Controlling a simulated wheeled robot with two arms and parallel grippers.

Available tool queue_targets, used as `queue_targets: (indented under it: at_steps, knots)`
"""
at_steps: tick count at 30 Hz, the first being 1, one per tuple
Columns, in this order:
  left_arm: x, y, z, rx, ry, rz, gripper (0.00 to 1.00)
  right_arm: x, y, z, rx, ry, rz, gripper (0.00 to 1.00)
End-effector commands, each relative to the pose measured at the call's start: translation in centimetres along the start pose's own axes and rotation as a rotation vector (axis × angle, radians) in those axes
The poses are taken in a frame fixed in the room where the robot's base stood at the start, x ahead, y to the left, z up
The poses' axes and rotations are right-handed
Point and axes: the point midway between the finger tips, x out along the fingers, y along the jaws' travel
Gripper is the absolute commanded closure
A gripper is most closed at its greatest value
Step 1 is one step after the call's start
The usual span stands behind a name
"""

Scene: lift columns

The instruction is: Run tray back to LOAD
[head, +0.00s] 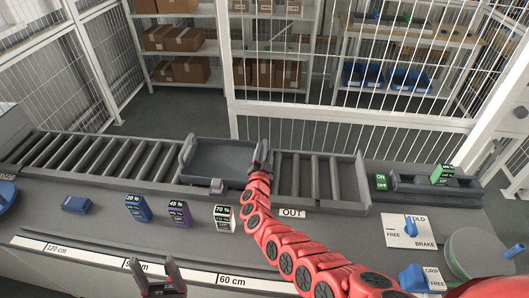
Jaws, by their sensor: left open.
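A dark grey tray (232,152) sits on the roller conveyor (92,158), right of the middle of the track and left of the OUT label (292,213). My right gripper (262,158) is at the tray's right end wall. Its fingers are small and partly hidden by the wrist, so I cannot tell whether they grip the wall. My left gripper (154,268) is open and empty at the bottom edge, over the front scale and apart from the tray. A small label at the far left end is too cut off to read surely.
Bare rollers run left of the tray. Blocks marked 20% (137,208), 45% (180,213) and 70% (223,217) stand in front. On the right are an ON/OFF slider (441,175) and a HOLD/FREE/BRAKE lever (410,227). A mesh fence (330,125) stands behind.

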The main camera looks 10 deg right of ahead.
Motion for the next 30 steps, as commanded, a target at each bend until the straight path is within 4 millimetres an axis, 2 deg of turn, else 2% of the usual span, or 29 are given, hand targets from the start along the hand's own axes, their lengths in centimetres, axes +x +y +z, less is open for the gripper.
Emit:
queue_targets:
  at_steps: [5, 11, 17, 30]
  knots:
    - [0.1, 0.0, 0.0, 0.0, 0.0, 0.0, 0.35, -0.1, 0.0, 0.0, 0.0, 0.0, -0.001, 0.48]
    - [0.5, 0.0, -0.1, 0.0, 0.0, 0.0, 0.35, -1.2, -0.1, 0.2, 0.003, -0.005, -0.003, 0.48]
    - [1.1, -0.1, -0.2, 0.0, 0.0, 0.0, 0.35, -3.3, 0.2, 0.0, 0.004, 0.0, 0.006, 0.48]
    - [0.0, 0.0, 0.0, 0.0, 0.0, 0.0, 0.35, -8.7, 0.1, 0.2, 0.002, -0.001, 0.001, 0.48]
